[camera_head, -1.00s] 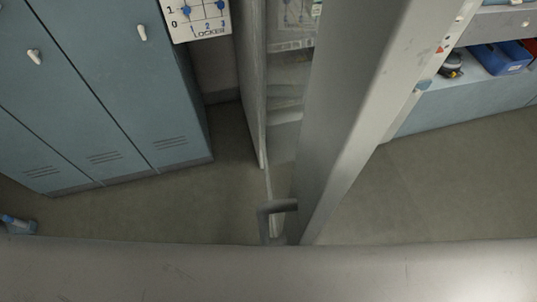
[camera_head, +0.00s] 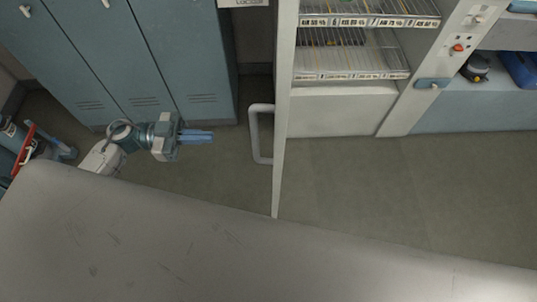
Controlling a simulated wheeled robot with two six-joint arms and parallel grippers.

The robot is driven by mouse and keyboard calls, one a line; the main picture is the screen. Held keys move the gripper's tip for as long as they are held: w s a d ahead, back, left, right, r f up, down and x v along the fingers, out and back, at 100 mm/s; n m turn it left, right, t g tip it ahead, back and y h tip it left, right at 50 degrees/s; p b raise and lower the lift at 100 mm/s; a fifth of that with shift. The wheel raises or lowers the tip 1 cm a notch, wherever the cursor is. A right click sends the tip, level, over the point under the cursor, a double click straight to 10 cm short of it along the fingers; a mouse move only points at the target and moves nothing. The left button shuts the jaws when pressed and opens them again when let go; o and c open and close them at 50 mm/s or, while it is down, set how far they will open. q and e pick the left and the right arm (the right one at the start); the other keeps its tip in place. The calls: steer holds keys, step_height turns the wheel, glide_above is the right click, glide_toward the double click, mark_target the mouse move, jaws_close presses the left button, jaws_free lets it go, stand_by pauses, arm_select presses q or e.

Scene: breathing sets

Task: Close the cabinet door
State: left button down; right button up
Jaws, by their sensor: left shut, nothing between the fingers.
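The cabinet door (camera_head: 284,110) stands open and shows nearly edge-on in the middle of the head view. Its grey bar handle (camera_head: 256,135) is on the left face of the door. The cabinet (camera_head: 345,108) is behind it to the right, with its wire shelves in the open. My left gripper (camera_head: 212,136) is shut and empty, to the left of the handle and apart from it, its fingers pointing right toward it. My right gripper is not in view.
Blue-grey lockers (camera_head: 150,60) stand at the back left. A panel with a red knob (camera_head: 458,47) and a shelf with a blue box (camera_head: 522,66) are at the right. Bare floor (camera_head: 370,190) lies right of the door. A broad grey surface of mine fills the bottom.

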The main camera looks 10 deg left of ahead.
mark_target(255, 142)
arm_select(q)
steer(key=w+d+p, duration=0.1)
steer(key=d+p, duration=0.4)
steer(key=d, duration=0.9)
steer(key=shift+r+m+g, duration=0.25)
steer(key=shift+m+g, duration=0.05)
steer(key=shift+g, duration=0.1)
steer(key=shift+w+d, duration=0.15)
